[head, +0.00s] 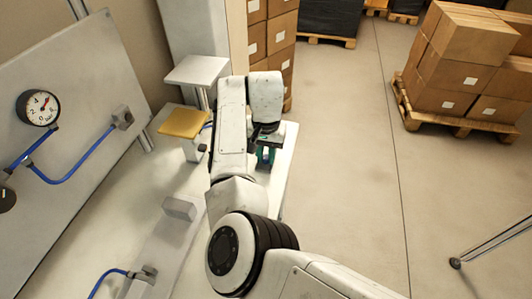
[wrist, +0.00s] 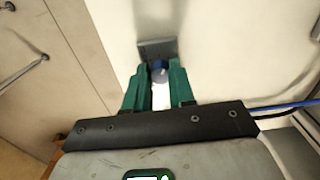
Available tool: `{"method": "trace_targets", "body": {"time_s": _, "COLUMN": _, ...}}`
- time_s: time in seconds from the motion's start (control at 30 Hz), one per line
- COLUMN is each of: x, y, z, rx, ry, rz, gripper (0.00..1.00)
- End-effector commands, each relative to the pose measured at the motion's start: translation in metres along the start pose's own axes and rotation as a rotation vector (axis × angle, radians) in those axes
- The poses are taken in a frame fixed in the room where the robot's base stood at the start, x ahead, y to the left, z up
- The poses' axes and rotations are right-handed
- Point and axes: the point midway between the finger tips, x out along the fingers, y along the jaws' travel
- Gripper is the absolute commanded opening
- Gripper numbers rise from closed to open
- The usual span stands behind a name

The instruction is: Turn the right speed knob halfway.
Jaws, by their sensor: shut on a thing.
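A small blue knob (wrist: 159,71) with a pale mark on top shows in the wrist view, in front of a small grey block (wrist: 156,48) on a white surface. My gripper (wrist: 158,79) has green fingers on either side of the knob and is shut on it. In the head view my gripper (head: 266,156) is low over the right part of the white bench, and my arm hides much of it. I cannot make out the knob there.
A sloping grey panel (head: 75,85) with a pressure gauge (head: 38,107) and blue hoses (head: 85,158) stands at left. A yellow pad (head: 185,122) and a grey block (head: 181,208) are left of my arm. Boxes on pallets (head: 465,60) stand farther off; the floor at right is mostly open.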

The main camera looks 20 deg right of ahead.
Motion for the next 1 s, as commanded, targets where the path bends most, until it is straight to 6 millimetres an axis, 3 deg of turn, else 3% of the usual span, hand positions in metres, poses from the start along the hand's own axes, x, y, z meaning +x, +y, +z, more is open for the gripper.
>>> {"method": "trace_targets", "body": {"time_s": 0.47, "x": -0.0009, "y": 0.0005, "z": -0.0003, "rx": 0.077, "ry": 0.001, "rz": 0.002, "gripper": 0.0}}
{"method": "trace_targets", "body": {"time_s": 1.0, "x": -0.0012, "y": -0.0001, "z": -0.0008, "rx": 0.534, "ry": 0.002, "rz": 0.001, "gripper": 0.0}}
